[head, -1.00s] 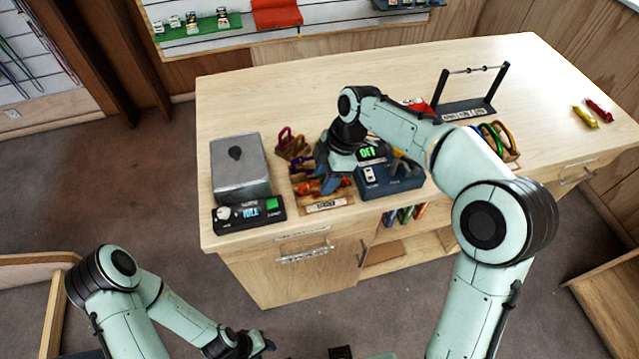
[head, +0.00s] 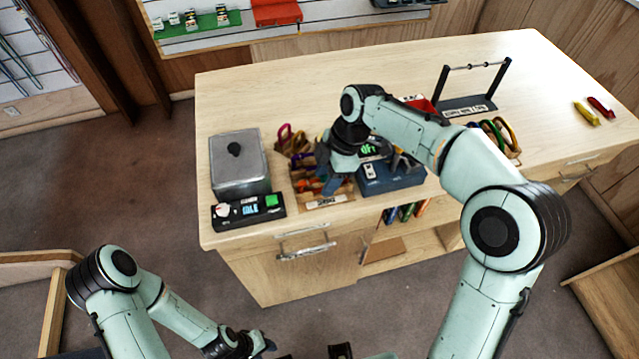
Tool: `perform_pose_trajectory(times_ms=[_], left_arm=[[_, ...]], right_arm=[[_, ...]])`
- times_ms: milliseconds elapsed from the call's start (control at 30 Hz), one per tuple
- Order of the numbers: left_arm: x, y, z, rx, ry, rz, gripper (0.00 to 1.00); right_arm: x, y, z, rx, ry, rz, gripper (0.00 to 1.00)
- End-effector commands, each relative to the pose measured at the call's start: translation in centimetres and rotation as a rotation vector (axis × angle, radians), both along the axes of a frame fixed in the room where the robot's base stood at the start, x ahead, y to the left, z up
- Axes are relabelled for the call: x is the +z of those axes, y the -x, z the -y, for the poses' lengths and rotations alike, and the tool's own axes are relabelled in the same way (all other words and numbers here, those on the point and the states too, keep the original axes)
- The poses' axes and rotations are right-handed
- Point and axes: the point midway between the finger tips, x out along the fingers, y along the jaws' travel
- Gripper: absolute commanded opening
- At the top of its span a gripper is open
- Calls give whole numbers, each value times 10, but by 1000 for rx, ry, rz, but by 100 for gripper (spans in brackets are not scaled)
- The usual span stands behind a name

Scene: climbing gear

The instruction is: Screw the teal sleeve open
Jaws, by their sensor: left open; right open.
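My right gripper (head: 329,184) points down over the labelled wooden tray (head: 328,203) near the front of the counter. It is open, with its fingers just above or among the small coloured items in the tray. An orange-red item (head: 304,186) shows beside the fingers. I cannot make out a teal sleeve; the gripper and wrist hide part of the tray. My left gripper (head: 264,345) is open and empty, low in front of the counter, away from everything on it.
A grey metal box (head: 238,172) and a black device with a lit display (head: 250,209) stand left of the tray. A dark blue box (head: 390,176) stands right of it. A black rack (head: 470,104) stands further back. The counter's back middle is clear.

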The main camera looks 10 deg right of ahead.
Motion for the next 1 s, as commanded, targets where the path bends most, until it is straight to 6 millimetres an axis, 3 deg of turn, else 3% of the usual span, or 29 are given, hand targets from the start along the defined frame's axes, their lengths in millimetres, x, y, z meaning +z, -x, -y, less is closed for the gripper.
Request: perform_pose_trajectory(times_ms=[1000], left_arm=[[-18,11,0,0,0,-12,43]], right_arm=[[-28,3,1,0,1,-5,47]])
